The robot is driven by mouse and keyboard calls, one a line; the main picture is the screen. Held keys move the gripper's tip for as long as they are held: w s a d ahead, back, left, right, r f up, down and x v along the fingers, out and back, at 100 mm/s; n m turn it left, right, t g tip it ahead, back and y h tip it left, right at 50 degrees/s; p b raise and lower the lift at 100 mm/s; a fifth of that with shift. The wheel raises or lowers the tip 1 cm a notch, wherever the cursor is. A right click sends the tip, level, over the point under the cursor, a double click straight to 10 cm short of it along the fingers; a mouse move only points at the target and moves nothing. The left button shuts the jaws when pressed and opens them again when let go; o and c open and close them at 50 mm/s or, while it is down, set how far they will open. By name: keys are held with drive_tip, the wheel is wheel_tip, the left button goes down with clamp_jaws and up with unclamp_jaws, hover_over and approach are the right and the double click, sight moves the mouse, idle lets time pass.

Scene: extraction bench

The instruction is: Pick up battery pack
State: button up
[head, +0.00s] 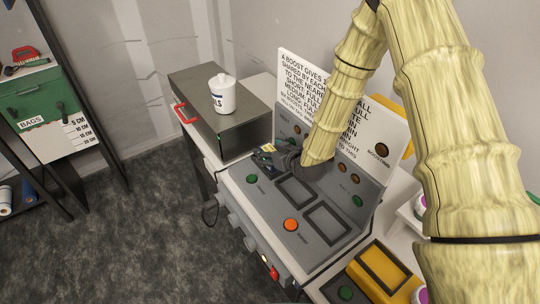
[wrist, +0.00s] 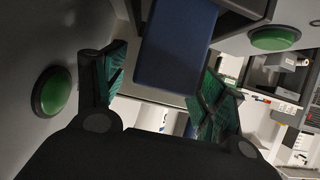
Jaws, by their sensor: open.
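My gripper (head: 268,158) is over the left part of the grey console, at the end of my bark-like arm, small and partly hidden in the head view. In the wrist view my gripper (wrist: 166,68) is open, with a green-padded finger on each side. A dark blue block (wrist: 180,45), which looks like the battery pack, shows beyond and between the fingers. It appears nearer the left finger, and I cannot tell whether either finger touches it. I cannot make out the blue block clearly in the head view.
The console (head: 262,205) has a green button (head: 252,179), an orange button (head: 291,225) and framed recesses. A sign board (head: 300,75) stands behind it. A grey box (head: 238,131) with a white lidded jar (head: 222,97) stands to the left. A yellow unit (head: 382,268) is at front right.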

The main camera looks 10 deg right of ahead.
drive_tip(key=shift+f, duration=0.1)
drive_tip(key=c, duration=1.3)
drive_tip(key=shift+w, duration=0.1)
drive_tip(key=shift+c, duration=1.3)
drive_tip(key=shift+r, duration=0.2)
